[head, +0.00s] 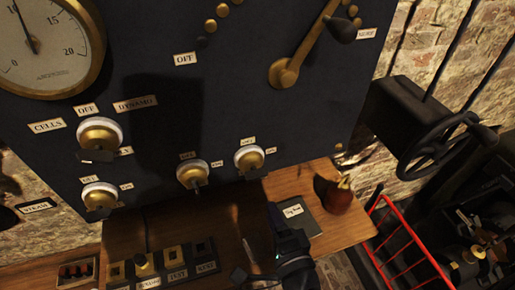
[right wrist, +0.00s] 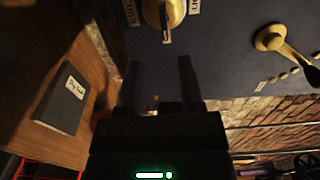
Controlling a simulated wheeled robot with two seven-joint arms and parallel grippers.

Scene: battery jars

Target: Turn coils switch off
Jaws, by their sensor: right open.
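The dark panel carries several brass rotary switches on white bases. The right one (head: 249,158) and the middle one (head: 193,174) have small labels above and to the right, too small to read surely. A lower left switch (head: 100,196) is similar. I cannot read which is the coils switch. My right gripper (head: 275,235) is dark, below the right switch and apart from the panel. In the right wrist view my gripper (right wrist: 160,78) is open and empty, its fingers pointing toward a brass switch (right wrist: 163,14) at the top edge. My left gripper is not in view.
A larger switch (head: 99,135) is labelled cells, off and dynamo. A gauge (head: 45,45) and brass lever (head: 300,50) are higher up. A book (head: 295,212) and reddish-brown jar (head: 337,195) are on the wooden desk. A handwheel (head: 437,145) and red rack (head: 397,235) are right.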

